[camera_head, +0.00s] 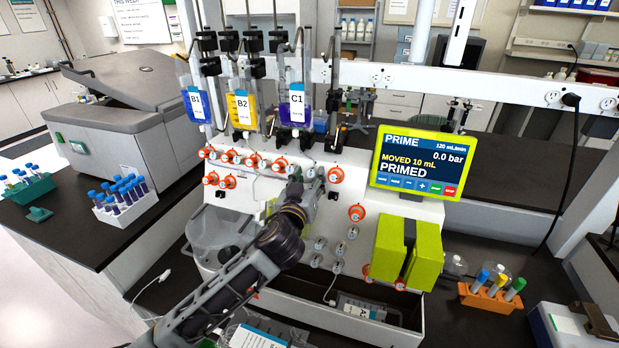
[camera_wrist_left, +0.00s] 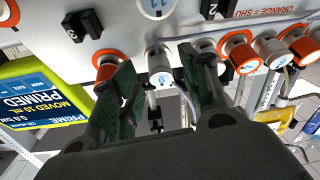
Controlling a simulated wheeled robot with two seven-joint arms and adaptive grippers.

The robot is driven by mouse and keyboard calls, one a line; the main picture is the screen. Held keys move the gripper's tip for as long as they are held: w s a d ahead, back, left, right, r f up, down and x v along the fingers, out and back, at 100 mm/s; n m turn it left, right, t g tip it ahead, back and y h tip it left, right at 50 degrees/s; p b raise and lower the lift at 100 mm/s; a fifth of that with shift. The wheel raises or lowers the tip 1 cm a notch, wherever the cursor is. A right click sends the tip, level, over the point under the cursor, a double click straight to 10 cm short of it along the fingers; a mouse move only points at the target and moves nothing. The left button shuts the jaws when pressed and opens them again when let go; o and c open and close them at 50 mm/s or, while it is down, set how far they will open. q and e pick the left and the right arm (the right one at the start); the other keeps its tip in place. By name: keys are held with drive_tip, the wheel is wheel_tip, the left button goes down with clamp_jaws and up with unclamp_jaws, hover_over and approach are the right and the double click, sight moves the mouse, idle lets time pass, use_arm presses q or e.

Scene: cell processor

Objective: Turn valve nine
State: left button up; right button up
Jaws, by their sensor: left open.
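My left gripper (camera_head: 308,188) reaches up to the front panel of the white cell processor (camera_head: 265,190), near the right end of the upper valve rows. It is open. In the left wrist view, the two fingers of my left gripper (camera_wrist_left: 160,85) stand apart on either side of a white valve knob (camera_wrist_left: 160,60) with a small blue mark. I cannot tell whether they touch it. An orange-ringed valve (camera_wrist_left: 110,60) is left of the fingers, and another (camera_wrist_left: 238,52) is right of them. I cannot read which knob is nine. My right gripper is not in view.
Bags B1 (camera_head: 195,104), B2 (camera_head: 241,107) and C1 (camera_head: 297,104) hang above the valves. The screen (camera_head: 418,163) reads PRIMED, 0.0 bar. A lone orange valve (camera_head: 357,213) and a yellow-green block (camera_head: 425,255) are right of my arm. An orange tube rack (camera_head: 490,298) stands farther right.

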use_arm(q)
drive_tip(key=shift+w, duration=0.1)
drive_tip(key=shift+c, duration=0.2)
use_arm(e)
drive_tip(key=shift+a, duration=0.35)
use_arm(q)
clamp_jaws()
